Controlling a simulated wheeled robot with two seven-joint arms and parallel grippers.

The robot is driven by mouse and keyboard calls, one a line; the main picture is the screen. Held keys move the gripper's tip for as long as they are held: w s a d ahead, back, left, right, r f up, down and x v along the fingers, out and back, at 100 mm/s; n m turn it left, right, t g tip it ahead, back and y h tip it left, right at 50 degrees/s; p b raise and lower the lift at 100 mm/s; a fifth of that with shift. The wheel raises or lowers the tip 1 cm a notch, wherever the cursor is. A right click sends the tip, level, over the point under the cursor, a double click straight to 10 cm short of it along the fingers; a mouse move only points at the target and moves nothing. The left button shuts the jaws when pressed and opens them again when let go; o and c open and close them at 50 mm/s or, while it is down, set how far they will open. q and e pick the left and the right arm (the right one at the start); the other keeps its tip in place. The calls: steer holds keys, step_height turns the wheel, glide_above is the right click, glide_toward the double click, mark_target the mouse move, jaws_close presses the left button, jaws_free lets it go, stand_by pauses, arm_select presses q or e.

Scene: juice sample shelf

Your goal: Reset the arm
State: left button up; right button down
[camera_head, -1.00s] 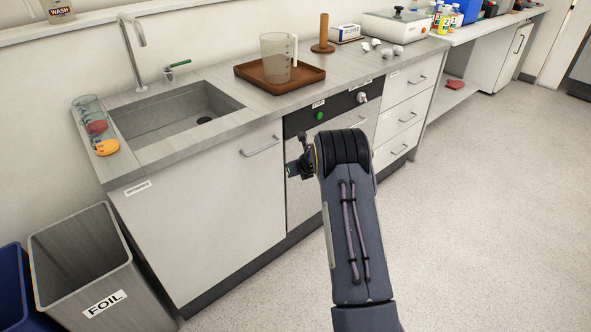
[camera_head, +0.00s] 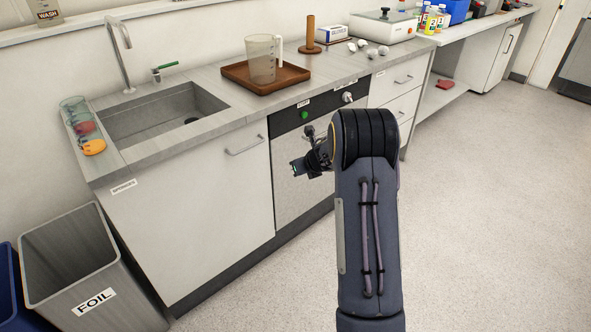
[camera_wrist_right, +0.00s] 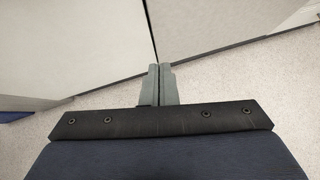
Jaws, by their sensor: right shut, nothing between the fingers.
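My right arm (camera_head: 368,220) reaches forward in the head view, in front of the counter's cabinets. Its gripper end shows only partly, to the left of the dark wrist joint. In the right wrist view my right gripper (camera_wrist_right: 159,84) is shut and empty, its two grey fingers side by side. It is over the pale floor, with cabinet fronts beyond the fingertips. My left gripper is in neither view.
A counter with a sink (camera_head: 160,118) runs along the wall. A clear jug (camera_head: 262,62) stands on a brown tray (camera_head: 238,76). A grey FOIL bin (camera_head: 75,262) stands at the lower left. A glass and fruit-coloured pieces sit left of the sink. The floor (camera_head: 480,200) at right is clear.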

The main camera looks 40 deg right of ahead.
steer(key=shift+s+r, duration=0.3)
steer(key=shift+s, duration=0.05)
steer(key=shift+r, duration=0.1)
steer(key=s+a+r+m+h+p, duration=0.1)
steer(key=s+r+m+p, duration=0.15)
steer(key=r+m, duration=0.4)
steer(key=s+a+r+m+t+h+p, duration=0.1)
steer(key=s+r+m, duration=0.35)
steer(key=r, duration=0.25)
steer(key=s+a+r+m+h+p, duration=0.1)
steer(key=s+r+m+p, duration=0.1)
steer(key=r+m, duration=0.45)
steer(key=s+a+r+m+g+y+p, duration=0.1)
steer(key=s+a+m+g+y+p, duration=0.1)
steer(key=s+a+m, duration=0.7)
steer(key=s+a+r+m+g+y+p, duration=0.2)
steer(key=s+a+m+y+p, duration=0.2)
steer(key=s+a+m, duration=0.5)
steer(key=s+a+y, duration=0.2)
steer(key=s+a, duration=0.5)
steer(key=s, duration=0.1)
steer(key=shift+s+a, duration=0.3)
steer(key=shift+s, duration=0.1)
